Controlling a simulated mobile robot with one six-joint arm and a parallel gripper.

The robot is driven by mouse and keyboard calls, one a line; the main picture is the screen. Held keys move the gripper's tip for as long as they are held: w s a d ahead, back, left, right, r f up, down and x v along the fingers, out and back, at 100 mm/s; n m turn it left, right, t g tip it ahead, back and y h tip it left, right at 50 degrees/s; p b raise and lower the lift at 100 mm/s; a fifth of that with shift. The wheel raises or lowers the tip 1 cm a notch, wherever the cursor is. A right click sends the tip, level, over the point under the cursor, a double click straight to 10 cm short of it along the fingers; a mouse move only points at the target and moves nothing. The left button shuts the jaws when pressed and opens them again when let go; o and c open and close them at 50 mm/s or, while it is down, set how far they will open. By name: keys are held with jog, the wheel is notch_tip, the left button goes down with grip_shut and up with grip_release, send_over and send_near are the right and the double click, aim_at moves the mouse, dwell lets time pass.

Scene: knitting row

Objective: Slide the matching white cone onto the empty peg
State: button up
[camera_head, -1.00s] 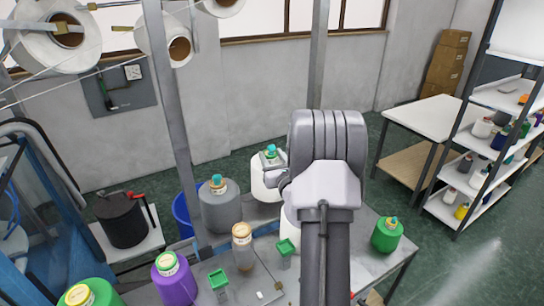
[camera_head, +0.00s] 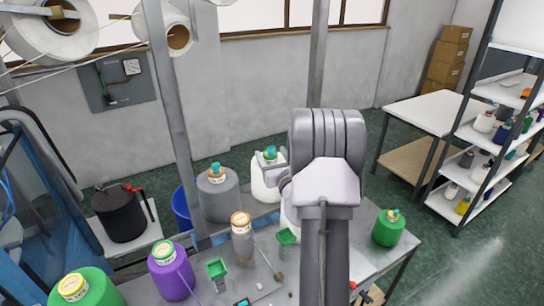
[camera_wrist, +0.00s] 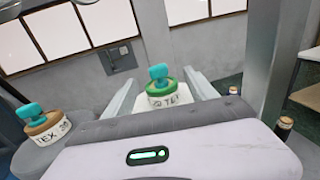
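The white cone (camera_head: 267,178), with a teal top and a printed label, hangs just left of the wrist in the head view. It also shows between the fingers in the wrist view (camera_wrist: 166,97). My gripper (camera_wrist: 163,90) has one finger on each side of it and is shut on it; the exact contact is hidden. Another white cone (camera_head: 289,217) stands largely hidden behind my arm. A grey cone (camera_head: 218,195) with a teal top stands left of the held cone. I cannot make out the empty peg; my arm hides part of the table.
The grey table (camera_head: 373,258) carries a purple cone (camera_head: 173,275), a green cone (camera_head: 389,229), a brown-topped grey cone (camera_head: 242,243) and green-topped fixtures (camera_head: 217,271). A metal post (camera_head: 176,120) rises at left. Shelves (camera_head: 490,135) stand at right.

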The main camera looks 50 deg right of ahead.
jog(key=shift+f, duration=0.1)
jog(key=shift+s+a, duration=0.1)
jog(key=b+v, duration=0.3)
jog(key=v, duration=1.1)
jog(key=s+r+p, duration=0.1)
jog(key=p, duration=0.1)
jog(key=shift+s+a+p, duration=0.1)
jog(key=shift+a+p, duration=0.2)
jog(key=shift+a, duration=0.05)
jog(key=shift+s+a+p, duration=0.2)
jog(key=shift+s+p, duration=0.15)
jog(key=shift+p, duration=0.45)
jog(key=shift+s+f+p, duration=0.25)
jog(key=shift+p, duration=0.55)
jog(key=shift+s+a+f, duration=0.1)
jog(key=shift+s+a, duration=0.1)
jog(key=shift+s, duration=0.05)
